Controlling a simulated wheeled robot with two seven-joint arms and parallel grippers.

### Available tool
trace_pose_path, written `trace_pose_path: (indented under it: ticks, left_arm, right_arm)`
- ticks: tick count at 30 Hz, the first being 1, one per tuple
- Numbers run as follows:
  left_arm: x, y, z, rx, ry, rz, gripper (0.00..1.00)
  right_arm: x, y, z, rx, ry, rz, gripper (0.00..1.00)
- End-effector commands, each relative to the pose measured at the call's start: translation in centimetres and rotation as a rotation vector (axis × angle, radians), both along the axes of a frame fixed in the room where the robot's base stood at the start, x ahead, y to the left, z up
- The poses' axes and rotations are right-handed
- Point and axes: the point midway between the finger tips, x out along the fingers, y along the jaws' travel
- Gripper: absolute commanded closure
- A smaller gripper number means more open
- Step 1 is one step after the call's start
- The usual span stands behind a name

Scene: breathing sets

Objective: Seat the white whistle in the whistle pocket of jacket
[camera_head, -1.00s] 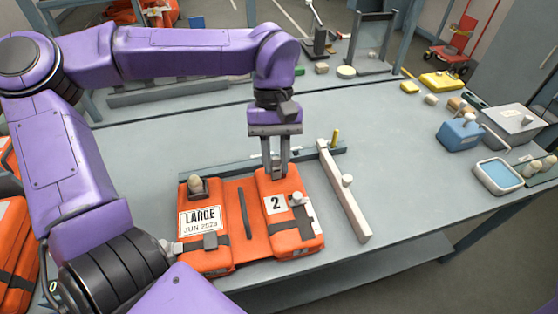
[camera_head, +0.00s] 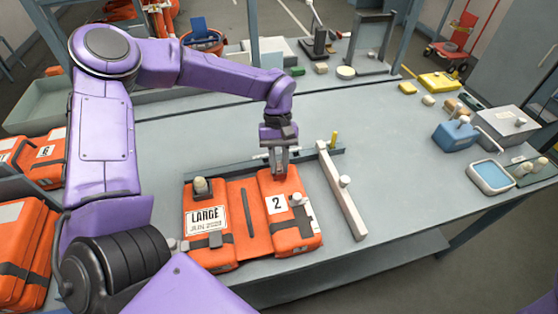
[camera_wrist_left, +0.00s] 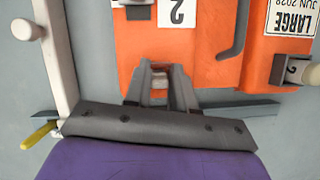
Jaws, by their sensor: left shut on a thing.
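The orange jacket (camera_head: 288,238) lies flat on the table, with a "LARGE" label on its left panel and a "2" label on its right panel. My left gripper (camera_head: 279,172) is at the far edge of the right panel, fingers pointing down. In the left wrist view its fingers (camera_wrist_left: 160,84) are shut on a small pale piece, seemingly the white whistle (camera_wrist_left: 159,83), mostly hidden between them. The whistle pocket cannot be made out; the fingers cover that spot. I cannot tell whether the whistle touches the jacket. My right gripper is out of view.
A pale bar (camera_head: 342,190) with a knob lies right of the jacket. A dark rail with a yellow peg (camera_head: 334,138) runs behind it. More orange jackets (camera_head: 22,250) are stacked at left. A blue box (camera_head: 453,136) and tray (camera_head: 491,175) stand at right. The table's middle right is clear.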

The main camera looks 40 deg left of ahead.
Motion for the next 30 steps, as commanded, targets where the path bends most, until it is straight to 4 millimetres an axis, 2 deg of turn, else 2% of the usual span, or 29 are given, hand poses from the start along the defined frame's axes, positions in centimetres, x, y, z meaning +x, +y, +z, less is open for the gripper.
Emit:
trace_pose_path:
  ticks: [2, 3, 5, 13, 17, 20, 24, 30]
  left_arm:
    - [0.0, 0.0, -0.3, -0.001, 0.002, 0.001, 1.0]
    - [0.0, 0.0, -0.3, -0.001, 0.002, 0.001, 0.69]
    - [0.0, 0.0, -0.3, 0.0, 0.001, 0.001, 0.5]
    - [0.0, 0.0, -0.2, 0.0, 0.001, 0.001, 0.5]
    - [0.3, 0.2, 0.7, -0.001, -0.002, 0.002, 0.5]
    - [1.0, 0.7, 2.6, 0.0, -0.004, 0.003, 0.5]
    - [2.2, 1.6, 6.1, 0.0, -0.004, 0.003, 0.5]
    - [3.4, 2.6, 10.0, 0.0, 0.0, 0.001, 0.5]
  right_arm:
    - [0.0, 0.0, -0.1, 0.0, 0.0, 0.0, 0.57]
    - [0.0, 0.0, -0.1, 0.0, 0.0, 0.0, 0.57]
    - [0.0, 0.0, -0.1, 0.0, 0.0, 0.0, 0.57]
    - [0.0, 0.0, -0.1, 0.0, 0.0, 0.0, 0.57]
    - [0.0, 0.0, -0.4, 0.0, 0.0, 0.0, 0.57]
    - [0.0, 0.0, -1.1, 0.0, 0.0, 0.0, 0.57]
    - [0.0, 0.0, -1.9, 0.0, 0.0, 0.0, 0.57]
    - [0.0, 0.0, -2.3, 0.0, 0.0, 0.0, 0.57]
